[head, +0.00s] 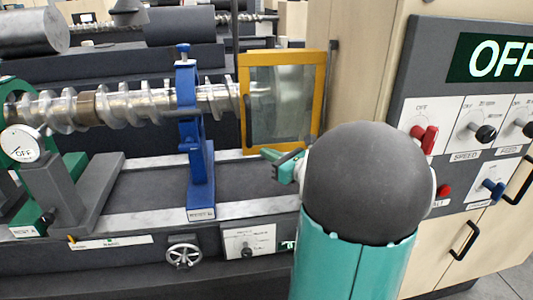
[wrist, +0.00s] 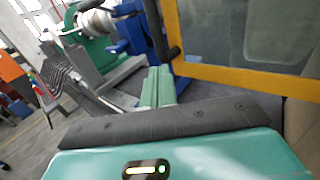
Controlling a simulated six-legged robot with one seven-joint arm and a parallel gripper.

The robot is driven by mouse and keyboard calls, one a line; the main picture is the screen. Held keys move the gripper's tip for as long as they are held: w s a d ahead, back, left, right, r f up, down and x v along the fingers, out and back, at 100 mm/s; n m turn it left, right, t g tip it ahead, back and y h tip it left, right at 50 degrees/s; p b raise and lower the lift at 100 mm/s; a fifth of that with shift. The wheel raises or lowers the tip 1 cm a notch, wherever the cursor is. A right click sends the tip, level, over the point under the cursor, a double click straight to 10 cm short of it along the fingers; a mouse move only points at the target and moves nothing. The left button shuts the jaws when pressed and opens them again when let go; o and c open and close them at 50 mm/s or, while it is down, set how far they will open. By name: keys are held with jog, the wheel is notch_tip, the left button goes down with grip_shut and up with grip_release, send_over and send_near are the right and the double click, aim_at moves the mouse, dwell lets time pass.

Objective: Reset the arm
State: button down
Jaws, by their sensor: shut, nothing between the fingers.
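My gripper (head: 283,158) shows in the head view just left of my grey and teal arm, in front of the yellow-framed window panel. In the wrist view my gripper (wrist: 158,85) points away from the camera, its two green fingers together with nothing between them. The rest of my arm hides part of the machine bed and the cabinet edge in the head view.
A yellow-framed panel (head: 248,108) stands close behind my gripper. A control panel (head: 415,75) reading OFF, with a red lever (head: 428,138), stands right of my arm.

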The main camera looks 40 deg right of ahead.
jog(key=s, duration=0.9)
jog(key=shift+s, duration=0.2)
